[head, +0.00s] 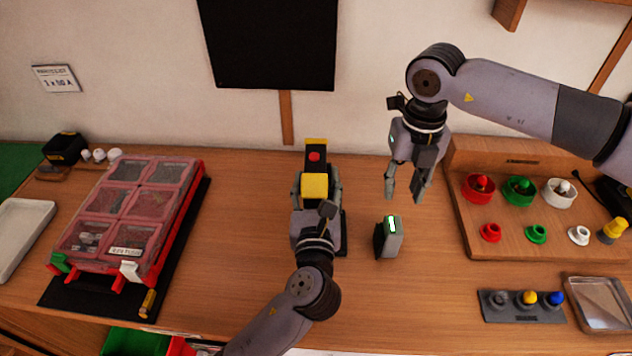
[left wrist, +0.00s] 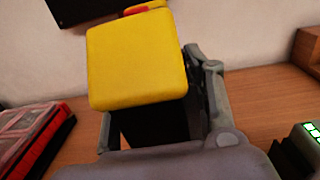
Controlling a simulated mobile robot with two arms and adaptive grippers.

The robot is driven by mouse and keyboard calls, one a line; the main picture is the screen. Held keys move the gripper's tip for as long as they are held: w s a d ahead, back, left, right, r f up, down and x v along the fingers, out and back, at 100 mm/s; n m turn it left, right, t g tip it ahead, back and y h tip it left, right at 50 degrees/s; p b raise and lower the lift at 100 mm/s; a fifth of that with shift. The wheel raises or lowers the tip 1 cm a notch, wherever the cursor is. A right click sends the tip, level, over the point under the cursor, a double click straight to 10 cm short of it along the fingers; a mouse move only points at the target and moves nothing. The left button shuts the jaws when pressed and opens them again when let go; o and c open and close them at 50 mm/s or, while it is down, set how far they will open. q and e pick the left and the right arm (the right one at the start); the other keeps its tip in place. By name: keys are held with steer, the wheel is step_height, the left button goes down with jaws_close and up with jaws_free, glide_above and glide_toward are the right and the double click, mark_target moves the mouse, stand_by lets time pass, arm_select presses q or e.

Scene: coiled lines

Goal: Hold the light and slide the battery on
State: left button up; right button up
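The light (head: 314,187) has a yellow block, a black body and a red button on top. It stands upright at the middle of the table. My left gripper (head: 316,190) has its fingers on either side of the light and appears shut on it. The light also fills the middle of the left wrist view (left wrist: 138,62), where its lower body is partly hidden. The battery (head: 393,240) is a grey and black block with a lit green indicator, standing on the table right of the light. My right gripper (head: 403,197) is open and empty, above and behind the battery.
A red-framed case (head: 130,205) with clear compartments lies on a black mat at left. A wooden board (head: 480,235) with coloured knobs stands at right. A grey strip (head: 520,308) with coloured knobs and a clear-topped tray (head: 602,302) lie in front of it. Bare table surrounds the battery.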

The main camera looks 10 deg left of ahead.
arm_select(q)
steer(key=shift+a, duration=0.1)
jaws_close()
stand_by(0.5)
